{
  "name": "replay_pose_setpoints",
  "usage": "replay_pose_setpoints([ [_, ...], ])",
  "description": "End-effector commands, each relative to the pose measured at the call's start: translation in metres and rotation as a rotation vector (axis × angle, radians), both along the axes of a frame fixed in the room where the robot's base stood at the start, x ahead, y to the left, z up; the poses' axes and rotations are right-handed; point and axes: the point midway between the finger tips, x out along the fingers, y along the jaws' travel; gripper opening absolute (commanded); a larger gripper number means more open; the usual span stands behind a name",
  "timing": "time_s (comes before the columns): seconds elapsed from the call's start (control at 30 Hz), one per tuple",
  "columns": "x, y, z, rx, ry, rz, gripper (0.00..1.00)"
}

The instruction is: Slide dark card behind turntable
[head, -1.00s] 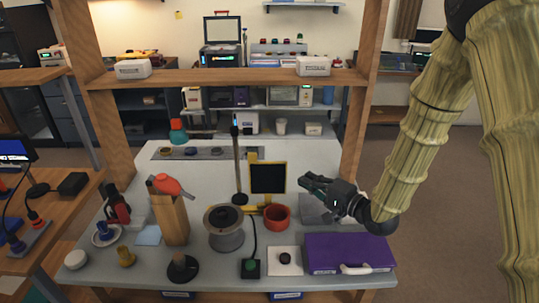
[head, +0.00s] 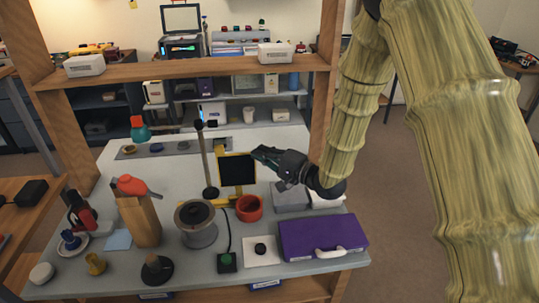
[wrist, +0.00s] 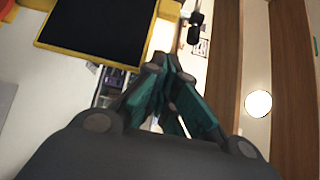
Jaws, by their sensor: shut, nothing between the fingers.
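The dark card (head: 238,170) is a black square in a yellow frame, upright at the middle of the table. My gripper (head: 257,153) is shut and empty, with its fingertips near the frame's upper right corner; I cannot tell whether they touch it. In the wrist view, the dark card (wrist: 98,24) and its yellow edge lie up and left of the closed fingertips (wrist: 170,65). A round grey drum with a dark top (head: 196,222), possibly the turntable, stands in front and left of the card.
A red cup (head: 249,208) stands just in front of the card. A purple case (head: 322,238) lies at the front right. A wooden shelf (head: 190,71) crosses behind and above the table.

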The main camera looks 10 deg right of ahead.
Motion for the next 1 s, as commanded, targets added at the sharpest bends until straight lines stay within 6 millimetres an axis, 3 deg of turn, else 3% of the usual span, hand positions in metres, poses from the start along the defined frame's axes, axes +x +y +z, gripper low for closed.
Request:
replay_pose_setpoints([
  [0.3,0.034,0.036,0.001,-0.003,0.0,0.003,0.0],
  [0.63,0.034,0.066,0.001,-0.001,0.0,0.002,0.0],
  [1.0,0.034,0.074,0.0,0.0,0.0,0.0,0.0],
])
